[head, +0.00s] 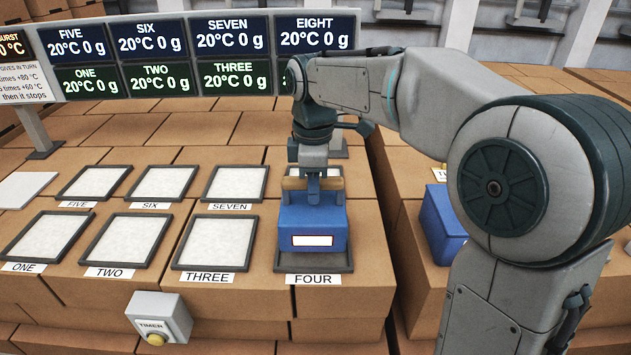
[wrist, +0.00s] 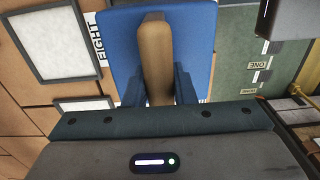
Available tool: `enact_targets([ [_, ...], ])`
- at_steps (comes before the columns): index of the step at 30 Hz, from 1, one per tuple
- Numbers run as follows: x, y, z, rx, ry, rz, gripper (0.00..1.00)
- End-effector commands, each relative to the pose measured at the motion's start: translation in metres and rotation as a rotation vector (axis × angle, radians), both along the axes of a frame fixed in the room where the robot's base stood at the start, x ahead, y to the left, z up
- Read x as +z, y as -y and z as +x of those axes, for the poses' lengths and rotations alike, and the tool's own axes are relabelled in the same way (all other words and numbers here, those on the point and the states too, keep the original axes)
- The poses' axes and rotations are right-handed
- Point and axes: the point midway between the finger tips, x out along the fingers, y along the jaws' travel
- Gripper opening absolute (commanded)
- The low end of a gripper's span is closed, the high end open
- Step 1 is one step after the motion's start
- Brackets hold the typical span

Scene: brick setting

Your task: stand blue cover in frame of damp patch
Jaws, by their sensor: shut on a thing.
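The blue cover (head: 313,222) has a wooden handle (head: 333,184) on top and a pale panel on its front. My gripper (head: 313,186) is shut on the handle; the wrist view also shows the blue cover (wrist: 200,50) and handle (wrist: 156,50) between my fingers. The cover is upright over the dark frame of FOUR (head: 313,264) and hides its patch. I cannot tell whether it rests there or hangs slightly above. The framed white patches ONE (head: 46,237), TWO (head: 129,241), THREE (head: 214,243), FIVE (head: 93,182), SIX (head: 163,183) and SEVEN (head: 236,183) look alike; I cannot tell which is damp.
The display board (head: 195,87) shows 20°C 0 g for the readable numbers; FOUR's reading is hidden by my arm. A timer box (head: 147,305) with a yellow button is at the front. Another blue object (head: 440,225) stands right, partly behind my arm. A bare pale slab (head: 22,188) lies far left.

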Motion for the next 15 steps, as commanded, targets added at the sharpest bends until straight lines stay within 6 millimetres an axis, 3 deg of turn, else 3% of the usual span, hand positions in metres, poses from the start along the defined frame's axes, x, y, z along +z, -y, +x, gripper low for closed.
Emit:
enact_targets([
  [5, -0.002, -0.002, 0.005, 0.001, 0.005, 0.001, 0.00],
  [15, -0.037, -0.001, 0.005, 0.001, 0.004, 0.001, 0.00],
])
